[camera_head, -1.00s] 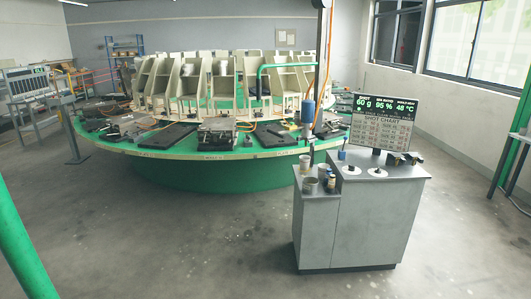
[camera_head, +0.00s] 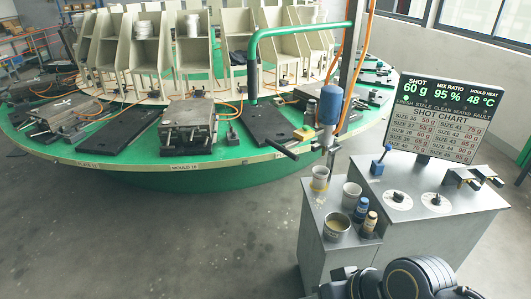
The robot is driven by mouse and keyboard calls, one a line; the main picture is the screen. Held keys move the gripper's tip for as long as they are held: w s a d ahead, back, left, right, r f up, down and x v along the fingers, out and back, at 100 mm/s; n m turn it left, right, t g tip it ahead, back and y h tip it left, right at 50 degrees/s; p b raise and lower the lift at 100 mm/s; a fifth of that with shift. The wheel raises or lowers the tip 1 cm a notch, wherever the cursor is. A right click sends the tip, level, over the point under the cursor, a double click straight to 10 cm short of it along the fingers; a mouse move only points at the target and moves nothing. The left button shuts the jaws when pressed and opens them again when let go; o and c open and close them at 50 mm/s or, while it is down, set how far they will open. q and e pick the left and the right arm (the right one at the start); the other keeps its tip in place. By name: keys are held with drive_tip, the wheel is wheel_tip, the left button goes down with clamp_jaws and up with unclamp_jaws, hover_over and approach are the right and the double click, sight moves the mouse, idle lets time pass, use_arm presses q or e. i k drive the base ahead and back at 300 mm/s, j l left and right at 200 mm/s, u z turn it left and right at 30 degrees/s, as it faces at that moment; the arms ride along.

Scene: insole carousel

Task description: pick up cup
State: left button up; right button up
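Several vessels stand upright on the lower left ledge of the grey cabinet. A pale cup (camera_head: 319,180) stands at the back, below the blue-topped mixing head (camera_head: 330,106). Another pale cup (camera_head: 351,195) stands to its right. A wider metal pot (camera_head: 336,226) with a yellowish inside stands at the front. Dark parts of my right arm show along the bottom edge, in front of the cabinet. The fingers of my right gripper cannot be made out. My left gripper is not in view.
Two small bottles (camera_head: 369,224) stand close beside the pot. The grey cabinet (camera_head: 440,233) carries knobs, a blue-handled lever (camera_head: 379,160) and a display board (camera_head: 436,120). The green carousel (camera_head: 210,157) with moulds lies behind. The floor at the left front is clear.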

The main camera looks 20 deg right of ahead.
sight(320, 178)
drive_tip(key=i+u, duration=0.25)
drive_tip(key=i, duration=0.95)
drive_tip(key=i+z, duration=0.5)
drive_tip(key=z, duration=0.2)
drive_tip(key=i+j+z, duration=0.1)
drive_tip(key=i+z, duration=0.2)
drive_tip(key=i+l+z, duration=0.2)
drive_tip(key=z, duration=0.2)
drive_tip(key=i+l+z, duration=0.15)
drive_tip(key=i+z, duration=0.45)
drive_tip(key=z, duration=0.25)
